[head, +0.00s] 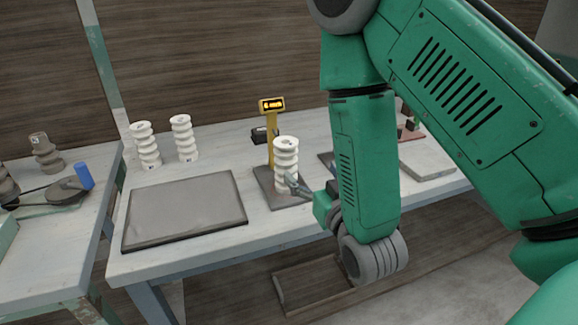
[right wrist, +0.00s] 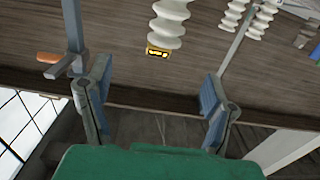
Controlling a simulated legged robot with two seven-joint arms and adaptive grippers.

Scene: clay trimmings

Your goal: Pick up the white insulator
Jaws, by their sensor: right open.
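A white ribbed insulator (head: 286,152) stands upright on the grey plate of a scale (head: 268,177) with a yellow post and a lit display (head: 272,105). My right gripper (head: 301,186) is at its lower right side in the head view; whether it touches cannot be told. In the right wrist view the fingers (right wrist: 156,88) are wide apart with nothing between them. The insulator (right wrist: 170,20) shows beyond them at the top, near the display (right wrist: 157,53). Two similar white insulators (head: 146,146) (head: 184,138) stand at the table's back left. My left gripper is out of view.
A flat grey board (head: 185,210) lies on the table left of the scale. A dark small box (head: 259,136) is by the post. A side table at left holds a brown insulator (head: 45,152) and a blue object (head: 84,176). A flat slab (head: 428,164) lies right of my arm.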

